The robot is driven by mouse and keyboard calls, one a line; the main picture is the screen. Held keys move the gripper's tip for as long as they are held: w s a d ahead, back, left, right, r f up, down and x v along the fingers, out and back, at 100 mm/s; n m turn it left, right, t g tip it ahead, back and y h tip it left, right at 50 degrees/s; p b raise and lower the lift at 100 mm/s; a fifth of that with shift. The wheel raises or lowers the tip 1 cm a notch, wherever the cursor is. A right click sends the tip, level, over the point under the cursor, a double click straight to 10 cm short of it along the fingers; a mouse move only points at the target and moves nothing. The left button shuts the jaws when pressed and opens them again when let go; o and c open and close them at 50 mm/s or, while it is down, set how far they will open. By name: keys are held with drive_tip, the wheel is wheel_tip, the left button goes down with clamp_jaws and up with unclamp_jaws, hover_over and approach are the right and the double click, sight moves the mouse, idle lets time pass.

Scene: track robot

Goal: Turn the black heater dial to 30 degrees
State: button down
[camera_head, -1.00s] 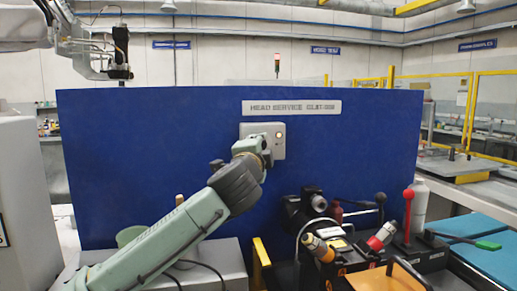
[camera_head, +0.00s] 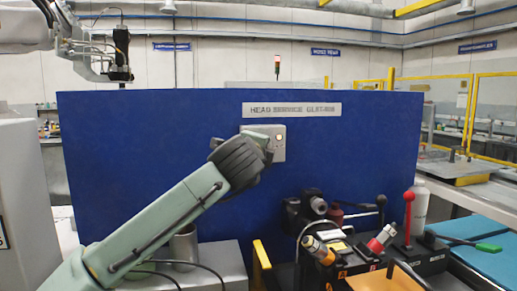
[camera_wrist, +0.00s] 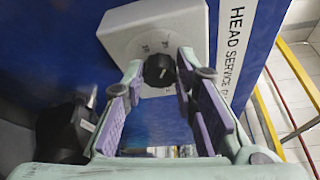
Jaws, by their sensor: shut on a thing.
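The black heater dial (camera_wrist: 159,70) sits on a white control box (camera_wrist: 122,20) fixed to the blue panel, with small scale marks around it and a light mark on its face. In the wrist view my gripper (camera_wrist: 160,72) has its two purple-padded fingers on either side of the dial, shut on it. The wrist view is rolled, so the panel's lettering runs down the picture. In the head view the control box (camera_head: 280,150) shows a small lit lamp (camera_head: 278,137). My arm hides the dial and the fingertips there.
A sign plate (camera_head: 291,109) is above the box on the blue panel (camera_head: 150,150). Below right stand a red-knobbed lever (camera_head: 408,200), black fixtures and yellow-and-red connectors. A grey metal cup (camera_head: 184,245) stands behind my arm.

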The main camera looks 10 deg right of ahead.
drive_tip(key=shift+f, duration=0.1)
drive_tip(key=c, duration=1.3)
unclamp_jaws()
drive_tip(key=v, duration=1.2)
